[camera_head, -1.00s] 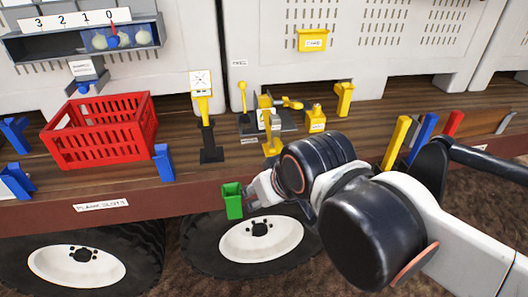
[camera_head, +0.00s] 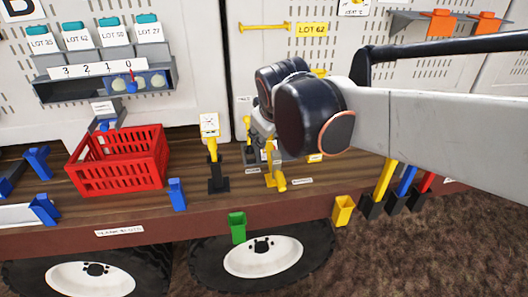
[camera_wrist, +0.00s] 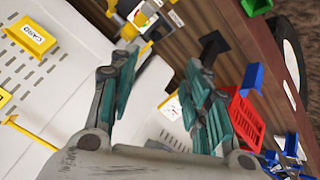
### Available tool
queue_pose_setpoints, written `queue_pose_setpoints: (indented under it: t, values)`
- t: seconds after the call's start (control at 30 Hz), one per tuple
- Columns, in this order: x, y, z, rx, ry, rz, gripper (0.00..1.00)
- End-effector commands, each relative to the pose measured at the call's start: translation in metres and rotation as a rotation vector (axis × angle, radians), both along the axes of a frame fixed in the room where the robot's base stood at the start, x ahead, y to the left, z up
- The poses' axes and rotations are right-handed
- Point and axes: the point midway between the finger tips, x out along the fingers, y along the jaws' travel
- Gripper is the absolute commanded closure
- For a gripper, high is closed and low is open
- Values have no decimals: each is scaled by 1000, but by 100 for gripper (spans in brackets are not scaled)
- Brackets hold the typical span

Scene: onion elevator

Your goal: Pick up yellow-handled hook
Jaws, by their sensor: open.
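A long thin yellow bar (camera_head: 265,27) with a widened end is on the white wall panel at the top of the head view. It also shows at the left edge of the wrist view (camera_wrist: 22,132). It may be the yellow-handled hook, but I see no clear hook shape. My gripper (camera_wrist: 162,62) is open, with its two teal-padded fingers apart and nothing between them. In the head view my wrist covers most of the gripper, above the bench and below the bar. The bar lies outside the fingers.
A yellow card holder (camera_head: 311,29) is on the wall beside the bar. A red crate (camera_head: 118,160), a black stand (camera_head: 217,175) and yellow fixtures (camera_head: 275,179) stand on the bench. A green bin (camera_head: 237,228) and a yellow bin (camera_head: 343,210) hang at its front edge.

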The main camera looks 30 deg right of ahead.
Motion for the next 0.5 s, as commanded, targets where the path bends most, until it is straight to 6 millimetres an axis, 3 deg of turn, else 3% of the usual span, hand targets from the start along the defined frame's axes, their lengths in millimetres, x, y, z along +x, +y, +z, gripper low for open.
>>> queue_pose_setpoints:
  t: [0.03,0.1,0.27,0.37,0.5]
  values:
    - [14,-7,20,-28,3,9,56]
    - [29,-16,33,-65,7,25,56]
    - [55,-35,46,-113,26,32,56]
    - [57,-49,28,-76,56,-24,56]
    - [44,-65,-29,58,106,-167,56]
